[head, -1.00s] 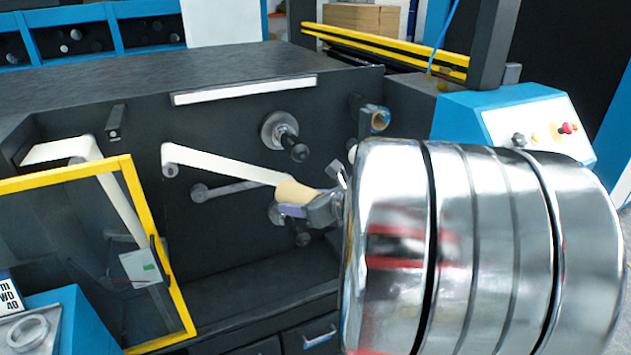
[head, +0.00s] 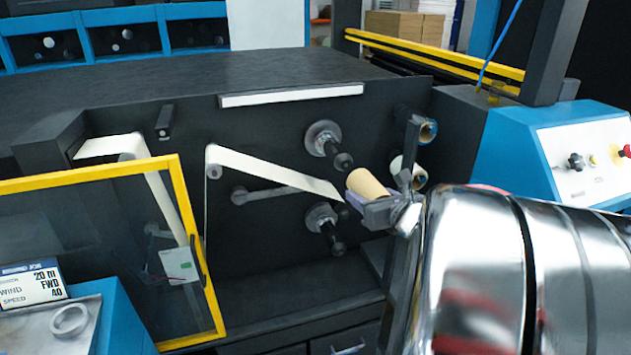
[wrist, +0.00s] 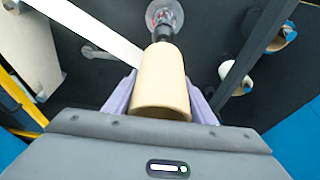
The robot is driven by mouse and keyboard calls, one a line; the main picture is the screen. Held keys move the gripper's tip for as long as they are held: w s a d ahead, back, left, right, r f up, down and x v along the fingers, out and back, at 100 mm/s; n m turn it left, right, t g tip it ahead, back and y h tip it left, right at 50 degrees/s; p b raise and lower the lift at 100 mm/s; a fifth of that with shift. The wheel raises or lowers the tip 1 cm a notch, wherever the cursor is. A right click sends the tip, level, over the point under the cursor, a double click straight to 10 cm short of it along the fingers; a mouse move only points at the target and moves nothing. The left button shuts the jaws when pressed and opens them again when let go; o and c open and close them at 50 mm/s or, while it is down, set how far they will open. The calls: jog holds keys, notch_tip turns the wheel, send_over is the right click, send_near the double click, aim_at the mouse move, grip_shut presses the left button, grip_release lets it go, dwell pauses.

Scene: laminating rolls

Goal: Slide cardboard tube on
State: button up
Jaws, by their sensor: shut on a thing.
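A tan cardboard tube (head: 368,185) is held in my gripper (head: 372,207), which is shut on it with pale purple fingers. In the wrist view the tube (wrist: 162,85) lies between the fingers, its near open end toward the camera and its far end toward a dark spindle (wrist: 165,25) on the machine's panel. The far end overlaps the spindle tip there; I cannot tell if they touch. In the head view the upper spindle (head: 325,140) is left of and above the tube, and the lower spindle (head: 323,220) is left of and below it.
A white web (head: 275,172) runs over rollers and ends near the tube's left. Two rolls on cores (head: 425,130) sit to the right on the panel. A yellow-framed guard door (head: 190,230) stands at left, and a blue control console (head: 550,150) at right.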

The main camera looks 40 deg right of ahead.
jog(key=shift+w, duration=0.2)
jog(key=shift+w+d, duration=1.05)
jog(key=shift+w, duration=2.4)
jog(key=shift+w+d, duration=1.05)
jog(key=shift+w, duration=2.4)
jog(key=shift+w+d, duration=1.05)
jog(key=shift+w, duration=2.4)
jog(key=o, duration=1.1)
jog(key=shift+o, duration=0.2)
jog(key=shift+v, duration=6.85)
